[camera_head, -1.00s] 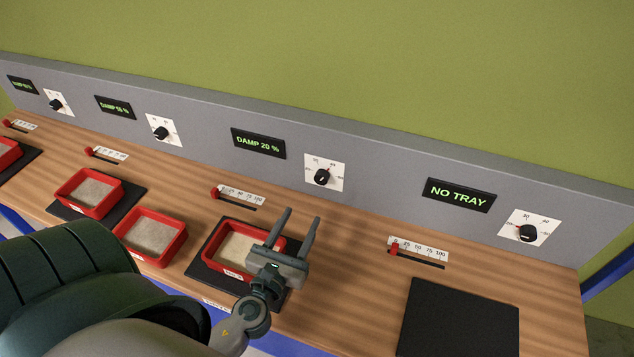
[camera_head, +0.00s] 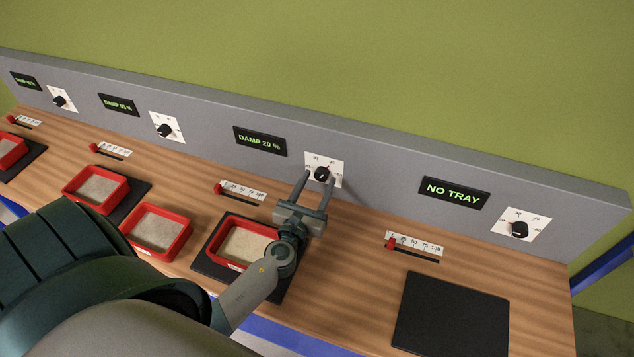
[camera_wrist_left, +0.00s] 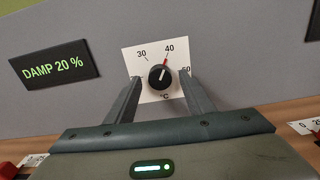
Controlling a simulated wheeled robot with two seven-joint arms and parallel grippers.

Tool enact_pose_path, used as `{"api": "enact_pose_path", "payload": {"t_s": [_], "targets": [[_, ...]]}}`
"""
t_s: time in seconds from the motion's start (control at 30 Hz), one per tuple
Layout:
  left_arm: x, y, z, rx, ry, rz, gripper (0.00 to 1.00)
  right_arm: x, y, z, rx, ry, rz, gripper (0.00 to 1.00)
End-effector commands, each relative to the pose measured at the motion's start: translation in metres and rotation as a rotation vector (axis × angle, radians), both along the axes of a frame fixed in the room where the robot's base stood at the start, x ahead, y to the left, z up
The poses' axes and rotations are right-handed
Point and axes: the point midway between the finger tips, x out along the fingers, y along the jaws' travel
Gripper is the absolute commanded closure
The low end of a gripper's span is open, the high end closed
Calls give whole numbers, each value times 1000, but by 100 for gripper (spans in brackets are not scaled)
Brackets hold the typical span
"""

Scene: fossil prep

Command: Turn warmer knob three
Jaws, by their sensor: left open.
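The third warmer knob (camera_head: 321,174) is a black dial on a white scale plate on the grey panel, right of the "DAMP 20 %" display (camera_head: 260,141). In the left wrist view the knob (camera_wrist_left: 160,77) has its white pointer mark toward the upper right, near a red mark just below 40. My left gripper (camera_head: 318,182) is open, its two fingers pointing at the panel. In the left wrist view the fingers (camera_wrist_left: 158,95) lie either side of the knob's lower part; I cannot tell if they touch it. My right gripper is not in view.
A red tray (camera_head: 220,259) of pale sand sits on a black pad below my left gripper. A red slider (camera_head: 218,188) is left of it. At right are a "NO TRAY" display (camera_head: 455,193), another knob (camera_head: 519,229) and an empty black pad (camera_head: 452,315).

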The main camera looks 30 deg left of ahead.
Motion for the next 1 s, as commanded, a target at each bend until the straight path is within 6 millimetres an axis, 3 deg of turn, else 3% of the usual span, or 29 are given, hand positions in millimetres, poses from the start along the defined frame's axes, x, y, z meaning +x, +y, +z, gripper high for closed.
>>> {"api": "enact_pose_path", "payload": {"t_s": [0.17, 0.33, 0.37, 0.77, 1.0], "targets": [[0, 0, 0, 0, 0, 0, 52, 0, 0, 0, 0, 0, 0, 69], [0, 0, 0, 0, 0, 0, 90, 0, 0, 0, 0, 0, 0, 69], [0, 0, 0, 0, 0, 0, 93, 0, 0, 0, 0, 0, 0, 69], [0, 0, -1, -41, -10, 0, 93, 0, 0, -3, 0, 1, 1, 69], [-1, 0, -1, -152, -38, 0, 93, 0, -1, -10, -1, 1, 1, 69]]}}
